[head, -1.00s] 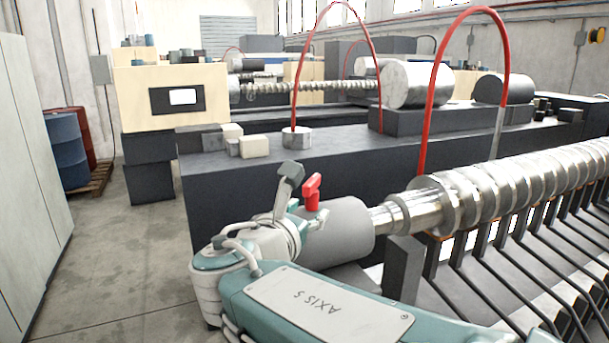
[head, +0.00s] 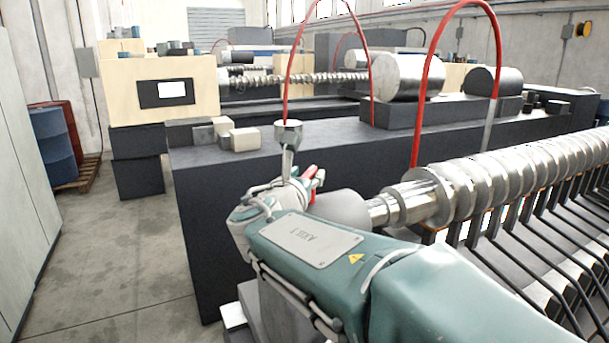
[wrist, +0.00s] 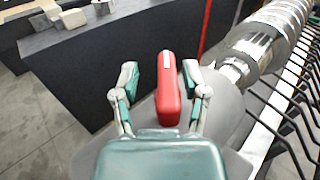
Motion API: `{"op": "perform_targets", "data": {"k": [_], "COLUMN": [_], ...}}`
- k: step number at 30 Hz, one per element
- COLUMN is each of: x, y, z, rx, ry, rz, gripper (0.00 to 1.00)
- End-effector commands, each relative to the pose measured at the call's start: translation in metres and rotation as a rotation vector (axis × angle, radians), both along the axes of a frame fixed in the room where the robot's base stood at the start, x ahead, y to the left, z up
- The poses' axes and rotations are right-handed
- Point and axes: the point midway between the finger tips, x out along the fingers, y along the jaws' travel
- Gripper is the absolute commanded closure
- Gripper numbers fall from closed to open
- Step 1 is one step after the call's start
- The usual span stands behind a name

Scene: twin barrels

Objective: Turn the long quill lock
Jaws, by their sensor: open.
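The quill lock is a red lever (wrist: 168,88) standing on a grey cylindrical housing (head: 340,208). In the wrist view, the lever stands between the two fingers of my gripper (wrist: 161,80). The fingers are spread, with a visible gap on each side of the lever. In the head view, my arm hides most of the lever, leaving a red part (head: 314,178) showing beside my gripper (head: 304,184).
A ridged metal shaft (head: 480,180) extends right from the housing, above a row of dark bars. A long dark machine bed (head: 230,190) stands behind. Red hoses (head: 428,85) arch above it. Open floor (head: 110,250) lies at left, beside a pale cabinet (head: 25,180).

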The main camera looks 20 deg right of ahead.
Motion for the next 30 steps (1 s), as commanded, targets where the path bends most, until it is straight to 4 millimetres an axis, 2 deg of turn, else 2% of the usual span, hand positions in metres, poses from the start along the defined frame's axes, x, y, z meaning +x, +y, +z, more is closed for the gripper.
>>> {"op": "perform_targets", "data": {"k": [7,8,9,11,12,23,30], "x": [0.0010,0.0009,0.0009,0.0009,0.0009,0.0012,0.0015], "y": [-0.0021,-0.0017,-0.0010,-0.0006,-0.0006,0.0005,0.0009], "z": [0.0003,0.0003,0.0002,0.0001,0.0001,-0.0003,-0.0008], "rx": [0.001,0.001,0.001,0.000,0.000,0.001,0.000], "ry": [-0.001,-0.001,-0.001,0.000,0.000,0.001,0.001], "rz": [-0.001,-0.001,-0.001,-0.001,-0.001,-0.013,-0.114], "gripper": [0.43,0.47,0.65,0.92,1.00,1.00,1.00]}}
